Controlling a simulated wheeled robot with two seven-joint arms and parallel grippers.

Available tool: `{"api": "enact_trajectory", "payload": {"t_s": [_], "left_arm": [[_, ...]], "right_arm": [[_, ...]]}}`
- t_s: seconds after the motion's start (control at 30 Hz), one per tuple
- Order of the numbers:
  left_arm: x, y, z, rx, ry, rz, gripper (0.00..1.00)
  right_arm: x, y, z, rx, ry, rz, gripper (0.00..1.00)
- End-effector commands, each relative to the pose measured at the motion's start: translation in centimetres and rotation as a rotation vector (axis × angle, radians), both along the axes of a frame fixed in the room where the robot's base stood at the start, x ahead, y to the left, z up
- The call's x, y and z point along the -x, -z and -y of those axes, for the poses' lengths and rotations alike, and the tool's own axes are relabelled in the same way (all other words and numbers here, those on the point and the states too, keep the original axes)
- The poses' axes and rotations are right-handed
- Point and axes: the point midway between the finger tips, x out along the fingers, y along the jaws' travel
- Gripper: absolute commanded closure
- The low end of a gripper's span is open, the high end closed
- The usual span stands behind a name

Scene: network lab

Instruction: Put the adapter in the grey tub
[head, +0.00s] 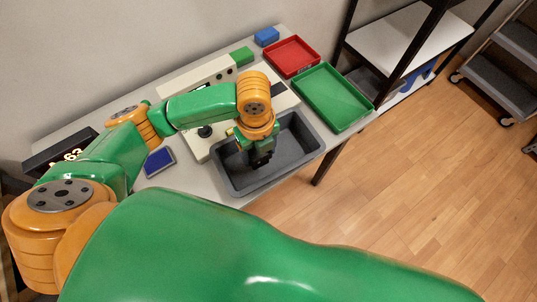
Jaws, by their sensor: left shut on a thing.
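The grey tub (300,127) is a dark open box near the front edge of the table. My left gripper (262,162) points down inside the tub's outline, over its left half. It is shut on a small dark thing, most likely the adapter, but gripper and thing are both dark and hard to tell apart. I cannot tell whether the held thing touches the tub's floor. No other adapter can be made out. My right gripper is not in view.
A green tray (333,97) and a red tray (291,56) stand beyond the tub. A blue block (266,36), a green block (242,56) and a beige device (205,76) line the back. A blue-topped piece (159,161) lies left. My arm hides part of the table.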

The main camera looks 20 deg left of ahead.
Motion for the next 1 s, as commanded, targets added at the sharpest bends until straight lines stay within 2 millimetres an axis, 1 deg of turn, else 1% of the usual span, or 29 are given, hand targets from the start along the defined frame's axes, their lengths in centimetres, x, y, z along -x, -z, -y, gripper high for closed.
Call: {"api": "enact_trajectory", "payload": {"t_s": [0.03,0.1,0.27,0.3,0.4,0.47,0.67,0.77,0.8,0.9,1.0], "left_arm": [[-0.8,1.5,0.2,-0.002,-0.003,-0.005,1.0],[-2.0,2.9,0.5,-0.003,-0.001,-0.004,1.0],[-3.7,4.9,0.8,-0.002,-0.002,-0.002,1.0],[-3.7,5.8,0.8,-0.003,-0.001,-0.004,1.0],[-3.7,7.5,0.8,-0.003,-0.001,-0.003,1.0],[-3.7,7.8,0.8,-0.002,0.001,-0.001,1.0],[-3.7,7.8,0.8,-0.002,0.001,0.001,1.0],[-3.7,8.1,0.8,-0.002,0.0,0.001,1.0],[-3.7,8.1,0.8,-0.002,0.0,0.001,0.25],[-3.7,8.1,0.7,-0.003,0.0,0.0,0.0],[-3.7,8.0,0.7,-0.003,0.0,0.0,0.0]], "right_arm": [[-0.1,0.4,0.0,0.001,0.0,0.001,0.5],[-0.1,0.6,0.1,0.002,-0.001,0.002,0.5],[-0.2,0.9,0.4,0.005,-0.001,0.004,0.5],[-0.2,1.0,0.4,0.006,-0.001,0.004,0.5],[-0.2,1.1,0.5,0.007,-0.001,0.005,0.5],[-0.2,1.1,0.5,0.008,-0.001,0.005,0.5],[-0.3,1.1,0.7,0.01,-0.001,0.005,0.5],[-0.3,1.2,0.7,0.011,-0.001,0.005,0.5],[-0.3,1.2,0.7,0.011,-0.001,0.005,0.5],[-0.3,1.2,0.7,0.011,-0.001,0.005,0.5],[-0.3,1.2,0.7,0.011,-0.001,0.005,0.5]]}}
